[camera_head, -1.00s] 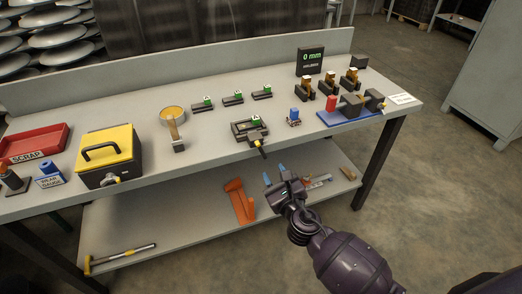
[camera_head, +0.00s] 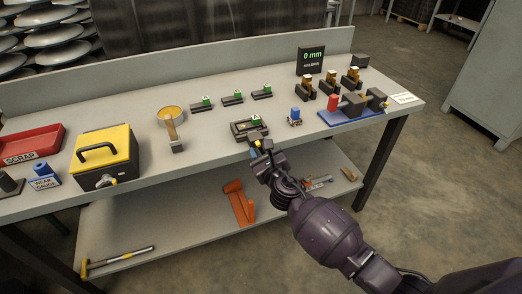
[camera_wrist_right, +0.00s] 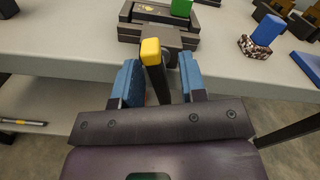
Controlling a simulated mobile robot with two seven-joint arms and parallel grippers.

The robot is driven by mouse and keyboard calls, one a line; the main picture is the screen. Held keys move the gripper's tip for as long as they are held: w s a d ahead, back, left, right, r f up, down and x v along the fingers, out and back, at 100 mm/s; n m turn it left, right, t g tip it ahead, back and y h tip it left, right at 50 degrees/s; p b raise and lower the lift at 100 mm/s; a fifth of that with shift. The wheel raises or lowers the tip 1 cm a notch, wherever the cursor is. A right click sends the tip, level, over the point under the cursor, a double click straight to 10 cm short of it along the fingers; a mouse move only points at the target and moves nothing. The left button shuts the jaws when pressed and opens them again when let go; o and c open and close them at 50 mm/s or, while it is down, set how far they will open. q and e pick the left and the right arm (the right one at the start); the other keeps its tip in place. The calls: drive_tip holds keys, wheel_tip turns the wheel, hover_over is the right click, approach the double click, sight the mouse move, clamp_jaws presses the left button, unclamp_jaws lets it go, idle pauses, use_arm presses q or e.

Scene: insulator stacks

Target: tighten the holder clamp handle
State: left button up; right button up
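The holder (camera_head: 248,128) is a dark block with a green-tagged piece on it, at the bench's front edge in the head view. It also shows at the top of the right wrist view (camera_wrist_right: 128,30). Its clamp handle, a dark bar with a yellow tip (camera_wrist_right: 151,52), points toward me over the edge. My right gripper (camera_wrist_right: 158,82) is open, its two blue fingers on either side of the handle, with visible gaps. In the head view my right gripper (camera_head: 258,149) covers most of the handle. My left gripper is not in view.
A small blue-topped part (camera_head: 295,117) stands right of the holder, near a blue fixture base (camera_head: 345,117). A yellow-lidded box (camera_head: 104,150) and red scrap tray (camera_head: 32,143) are at left. The lower shelf holds an orange piece (camera_head: 239,203) and a hammer (camera_head: 118,261).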

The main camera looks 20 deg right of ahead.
clamp_jaws()
